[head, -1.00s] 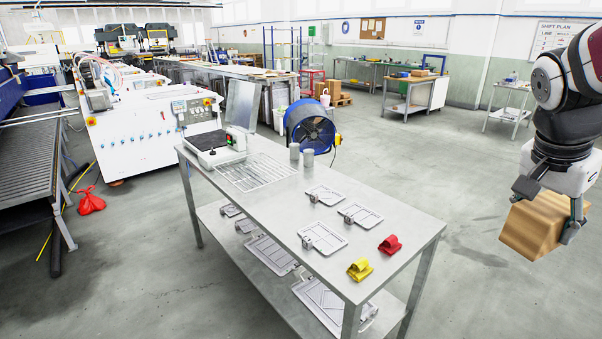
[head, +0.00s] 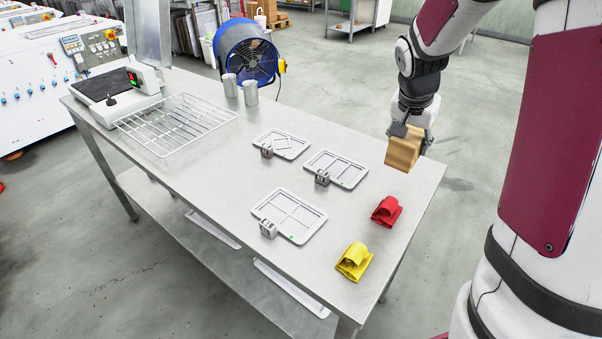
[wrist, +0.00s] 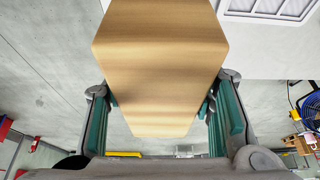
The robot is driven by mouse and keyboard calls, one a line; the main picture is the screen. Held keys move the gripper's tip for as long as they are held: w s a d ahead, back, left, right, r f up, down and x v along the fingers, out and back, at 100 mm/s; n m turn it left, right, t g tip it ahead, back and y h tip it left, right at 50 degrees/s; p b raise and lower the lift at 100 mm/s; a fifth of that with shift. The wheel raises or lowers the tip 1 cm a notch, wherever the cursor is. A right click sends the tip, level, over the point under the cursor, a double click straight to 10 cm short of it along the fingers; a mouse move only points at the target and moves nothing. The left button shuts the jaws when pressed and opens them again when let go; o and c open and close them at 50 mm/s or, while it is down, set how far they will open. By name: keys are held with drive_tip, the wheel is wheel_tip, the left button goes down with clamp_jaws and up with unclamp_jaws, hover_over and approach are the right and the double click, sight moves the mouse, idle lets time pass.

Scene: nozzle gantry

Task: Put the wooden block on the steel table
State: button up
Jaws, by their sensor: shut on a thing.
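The wooden block (head: 403,148) is held in my gripper (head: 407,138), near the right rear edge of the steel table (head: 215,163). I cannot tell for sure whether the block touches the tabletop or hangs a little above it. In the wrist view the wooden block (wrist: 160,65) fills the middle, between the two green-padded fingers of my gripper (wrist: 160,112), which are shut on its sides. A strip of the tabletop shows at the upper right there, with the floor to the left.
On the table are several grey framed plates (head: 290,214), a red clip-like piece (head: 387,211), a yellow one (head: 354,261), a wire rack (head: 177,124), two grey cylinders (head: 250,92) and a scale-like device (head: 115,87). A blue fan (head: 247,55) stands behind. Bare tabletop lies left of the block.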

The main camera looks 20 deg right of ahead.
sight(400, 145)
drive_tip(key=shift+w+f, duration=0.3)
drive_tip(key=shift+w, duration=0.2)
wheel_tip(400, 145, down, 10)
drive_tip(key=shift+r+b, duration=0.1)
drive_tip(key=shift+b, duration=0.25)
drive_tip(key=o, duration=1.4)
drive_tip(key=shift+f, duration=0.2)
drive_tip(key=p+v, duration=0.1)
drive_tip(key=v, duration=1.1)
drive_tip(key=shift+r, duration=0.15)
drive_tip(key=s+a+r+n+y, duration=0.1)
drive_tip(key=s+a+r+n, duration=0.2)
drive_tip(key=s+a, duration=0.2)
drive_tip(key=s+a+r+n+y, duration=0.1)
drive_tip(key=s+a+r+n, duration=0.2)
drive_tip(key=s+a, duration=0.3)
drive_tip(key=s+a+r+n+y, duration=0.1)
drive_tip(key=s+a+r+n, duration=0.2)
drive_tip(key=s, duration=1)
drive_tip(key=shift+s+a+n+t+y, duration=0.2)
drive_tip(key=shift+a+n, duration=0.15)
drive_tip(key=shift+a, duration=0.3)
drive_tip(key=shift+s+a+n+t+y, duration=0.1)
drive_tip(key=shift+s+a+n, duration=0.1)
drive_tip(key=shift+a+n, duration=0.3)
